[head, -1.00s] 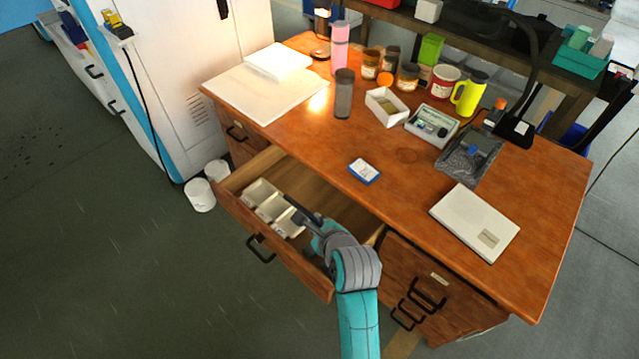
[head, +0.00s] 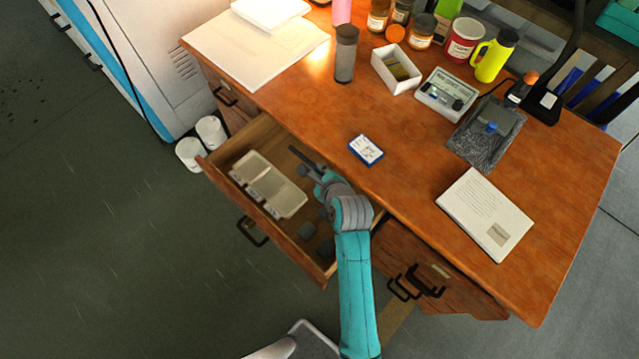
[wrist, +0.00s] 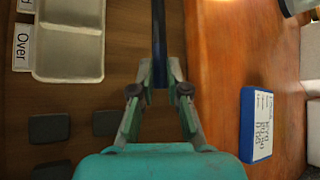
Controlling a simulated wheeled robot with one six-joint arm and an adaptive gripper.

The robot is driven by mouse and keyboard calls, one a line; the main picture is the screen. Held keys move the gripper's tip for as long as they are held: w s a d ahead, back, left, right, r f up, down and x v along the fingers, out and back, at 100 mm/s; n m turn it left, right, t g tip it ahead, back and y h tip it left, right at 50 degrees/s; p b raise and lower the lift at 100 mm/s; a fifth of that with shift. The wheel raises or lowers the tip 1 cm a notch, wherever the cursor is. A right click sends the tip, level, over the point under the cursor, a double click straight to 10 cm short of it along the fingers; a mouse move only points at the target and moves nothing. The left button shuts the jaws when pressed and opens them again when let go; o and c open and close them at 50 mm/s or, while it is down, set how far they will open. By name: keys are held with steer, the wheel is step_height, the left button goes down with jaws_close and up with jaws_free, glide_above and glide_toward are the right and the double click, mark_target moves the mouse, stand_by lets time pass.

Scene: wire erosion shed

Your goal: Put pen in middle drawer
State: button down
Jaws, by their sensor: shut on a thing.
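A dark, slim pen (head: 299,155) is held in my gripper (head: 314,171), over the open drawer and near the desktop's front edge. In the wrist view the pen (wrist: 159,35) points straight away between the fingers of my gripper (wrist: 160,90), with drawer floor below it on the left. The open drawer (head: 214,172) is the wide one under the middle of the desk. It holds a pale divided tray (head: 270,186) at its left. I cannot tell how high the pen is above the drawer floor.
Several dark blocks (wrist: 48,128) lie in the drawer beside the tray. A blue-and-white box (head: 366,150) lies on the desktop close to the drawer; a grey cup (head: 345,55) and white tray (head: 396,70) stand farther back. A closed drawer (head: 435,270) is at the right.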

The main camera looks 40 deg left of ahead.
steer(key=shift+f, duration=4.35)
steer(key=shift+f, duration=0.6)
steer(key=c, duration=1.2)
jaws_free()
steer(key=shift+r, duration=0.1)
steer(key=shift+r, duration=0.3)
steer(key=v, duration=1.2)
steer(key=shift+r, duration=0.2)
